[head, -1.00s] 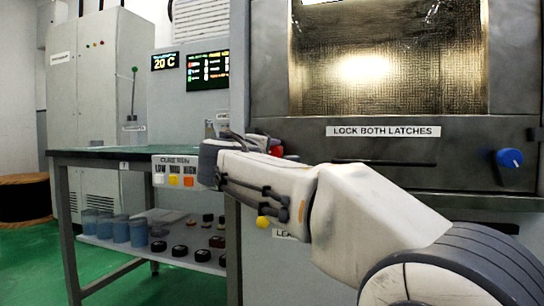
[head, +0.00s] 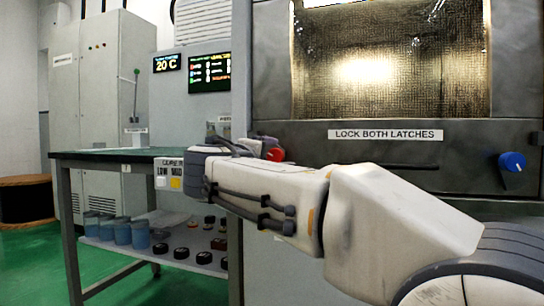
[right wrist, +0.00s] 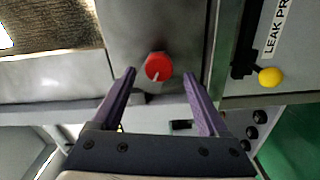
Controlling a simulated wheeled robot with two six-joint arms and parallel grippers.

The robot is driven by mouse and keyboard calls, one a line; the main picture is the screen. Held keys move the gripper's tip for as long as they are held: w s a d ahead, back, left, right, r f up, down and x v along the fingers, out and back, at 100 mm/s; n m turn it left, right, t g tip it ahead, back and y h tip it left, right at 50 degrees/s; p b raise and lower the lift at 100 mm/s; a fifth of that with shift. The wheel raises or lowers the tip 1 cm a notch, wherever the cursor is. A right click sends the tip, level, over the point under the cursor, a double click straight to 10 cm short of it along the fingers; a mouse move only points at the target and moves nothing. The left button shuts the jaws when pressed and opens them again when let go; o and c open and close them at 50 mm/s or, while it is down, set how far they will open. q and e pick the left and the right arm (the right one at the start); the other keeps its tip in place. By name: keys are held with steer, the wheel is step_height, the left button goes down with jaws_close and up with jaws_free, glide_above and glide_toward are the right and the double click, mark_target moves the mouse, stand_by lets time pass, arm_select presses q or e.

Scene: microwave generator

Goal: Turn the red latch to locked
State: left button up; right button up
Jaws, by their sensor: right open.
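In the head view part of the red latch (head: 275,154) shows beyond my right gripper (head: 215,150), whose arm crosses the oven front from the right and hides the rest. My left gripper is out of view.
A blue latch (head: 511,161) sits at the right of the oven front under the lit window (head: 390,60). A yellow knob (right wrist: 270,77) is to the right of my fingers. A dark-topped bench (head: 110,154) stands at the left.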

steer(key=p+v, duration=0.1)
steer(key=v, duration=0.6)
steer(key=s+d+f+g+y+p, duration=0.2)
steer(key=s+d+f+g+p, duration=0.1)
steer(key=s+f+g+p, duration=0.4)
steer(key=s+d+f+g+y+p, duration=0.1)
steer(key=s+d+f+g+p, duration=0.25)
steer(key=f, duration=0.45)
steer(key=s+d+f+m+g+y+p, duration=0.1)
steer(key=s+f+m+g+y+p, duration=0.15)
steer(key=s+p, duration=0.45)
steer(key=s+d+f+m+g+y+p, duration=0.1)
steer(key=s+f+m+g+p, duration=0.2)
steer(key=s, duration=0.9)
step_height(320, 180, up, 36)
steer(key=g+p, duration=0.1)
steer(key=p, duration=3.5)
steer(key=shift+r, duration=0.25)
